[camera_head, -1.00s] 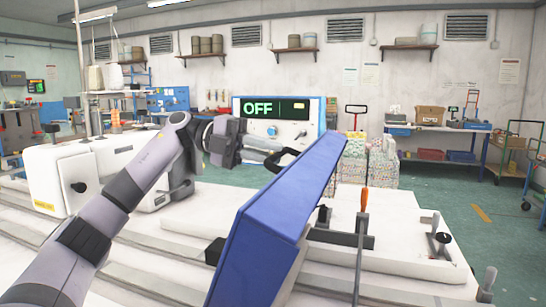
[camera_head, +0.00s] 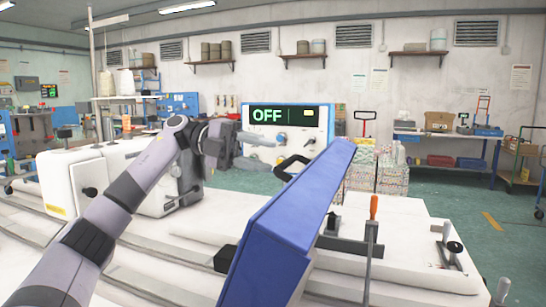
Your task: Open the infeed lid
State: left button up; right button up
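The infeed lid (camera_head: 285,235) looks to be the long blue panel in the middle foreground. It stands steeply tilted up above the white machine bed, with a black loop handle (camera_head: 291,166) on its left side near the far end. My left gripper (camera_head: 272,151) is just left of and above this handle, in front of the control box. Its two fingers look spread, with nothing between them. A small gap shows between the fingers and the handle. My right gripper is not in view.
A control box (camera_head: 318,118) reading OFF stands behind my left gripper. A white sewing machine head (camera_head: 70,180) is at the left.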

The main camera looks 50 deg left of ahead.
pick_arm(q)
jog(key=shift+v, duration=2)
